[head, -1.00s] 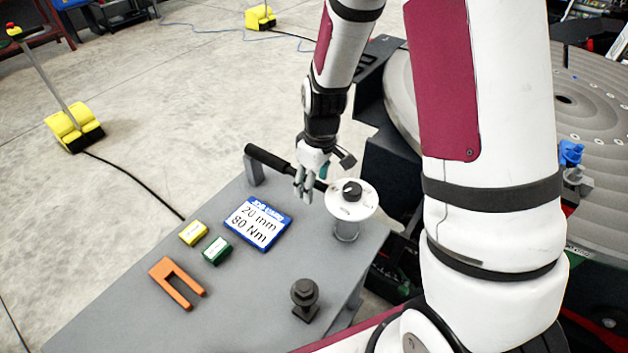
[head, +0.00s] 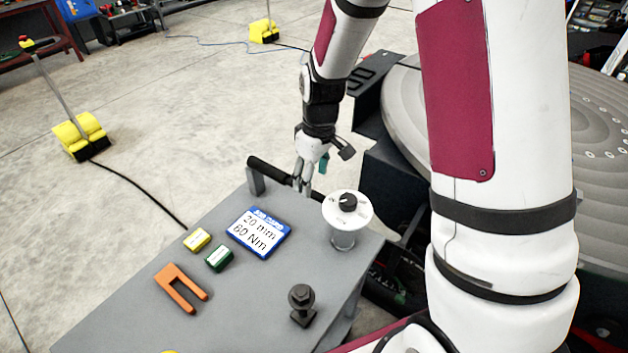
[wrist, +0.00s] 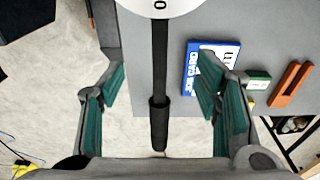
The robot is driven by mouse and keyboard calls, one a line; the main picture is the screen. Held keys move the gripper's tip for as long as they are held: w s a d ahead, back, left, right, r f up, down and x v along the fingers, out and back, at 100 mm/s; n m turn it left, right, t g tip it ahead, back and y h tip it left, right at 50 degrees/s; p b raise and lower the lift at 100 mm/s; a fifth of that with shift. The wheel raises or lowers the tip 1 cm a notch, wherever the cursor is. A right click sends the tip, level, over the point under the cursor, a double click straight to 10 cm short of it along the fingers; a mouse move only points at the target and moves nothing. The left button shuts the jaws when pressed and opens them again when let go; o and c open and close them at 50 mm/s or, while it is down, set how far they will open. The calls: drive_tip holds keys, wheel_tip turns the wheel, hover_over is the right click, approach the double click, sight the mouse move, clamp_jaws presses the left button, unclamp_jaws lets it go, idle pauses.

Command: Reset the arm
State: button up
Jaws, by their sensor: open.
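My gripper (head: 303,184) hangs fingers-down over the far edge of the grey bench, beside a black-handled bar (head: 268,169). In the wrist view its teal-padded fingers (wrist: 160,90) are spread wide, with nothing clasped. The bar's black grip (wrist: 158,125) shows between and beyond the fingers, apart from both. The dial's edge also shows at the top of the wrist view (wrist: 180,6). My arm is bent, its upper link filling the right of the head view.
A large round plate (head: 405,115) stands behind my arm.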

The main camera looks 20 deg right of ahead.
drive_tip(key=shift+r, duration=0.5)
drive_tip(key=s+r+m+t, duration=0.2)
drive_tip(key=s+r, duration=0.5)
drive_tip(key=r, duration=0.4)
drive_tip(key=s+r+m+t, duration=0.1)
drive_tip(key=s+r+m, duration=0.2)
drive_tip(key=s+r, duration=0.5)
drive_tip(key=s+r+m+t+b, duration=0.1)
drive_tip(key=s+r, duration=0.3)
drive_tip(key=s, duration=0.2)
drive_tip(key=shift+s+r+m+t+h, duration=0.25)
drive_tip(key=shift+r+m+t+h, duration=0.05)
drive_tip(key=shift+r+m+t, duration=0.1)
